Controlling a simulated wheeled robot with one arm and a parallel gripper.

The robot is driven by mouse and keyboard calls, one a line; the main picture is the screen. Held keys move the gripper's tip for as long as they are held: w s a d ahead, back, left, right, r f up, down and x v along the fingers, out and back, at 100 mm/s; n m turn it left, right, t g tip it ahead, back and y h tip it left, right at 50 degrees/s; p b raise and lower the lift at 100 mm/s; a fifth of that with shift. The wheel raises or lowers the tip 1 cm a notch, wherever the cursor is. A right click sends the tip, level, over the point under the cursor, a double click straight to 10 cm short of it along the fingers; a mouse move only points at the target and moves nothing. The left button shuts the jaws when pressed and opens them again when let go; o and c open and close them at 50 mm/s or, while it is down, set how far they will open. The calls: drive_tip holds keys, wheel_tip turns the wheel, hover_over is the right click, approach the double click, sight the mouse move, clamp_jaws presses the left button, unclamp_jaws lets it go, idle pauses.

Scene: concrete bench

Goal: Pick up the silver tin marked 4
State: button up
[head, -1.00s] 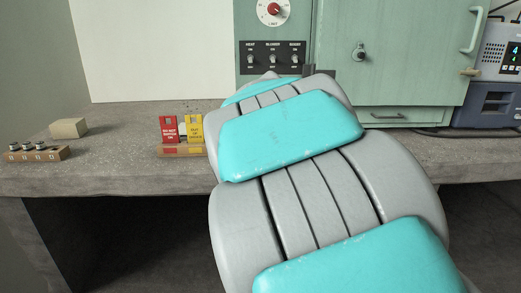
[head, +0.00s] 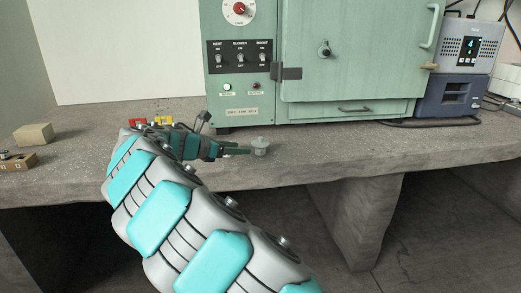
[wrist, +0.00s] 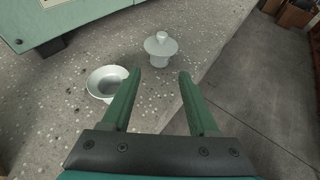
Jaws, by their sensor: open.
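A small pale grey lidded piece with a knob (wrist: 160,47) stands upright on the bench, just beyond my fingertips in the wrist view. It also shows in the head view (head: 260,148), at the end of my gripper. A shallow round pale dish (wrist: 106,83) sits beside my left finger in the wrist view. I can read no 4 on either, so I cannot tell whether one is the silver tin. My gripper (wrist: 158,76) is open with nothing between its fingers; in the head view (head: 247,149) it reaches right, low over the bench.
A green cabinet (head: 362,60) stands behind, with a blue-grey device (head: 453,97) to its right. A beige block (head: 33,134) and a wooden rack (head: 18,162) lie at left. Red and yellow tags (head: 164,121) are partly hidden by my arm. The bench's front edge is close to my gripper.

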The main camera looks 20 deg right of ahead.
sight(257, 149)
drive_tip(key=x, duration=0.9)
drive_tip(key=shift+w, duration=0.1)
drive_tip(key=shift+c, duration=0.2)
clamp_jaws()
idle(0.3)
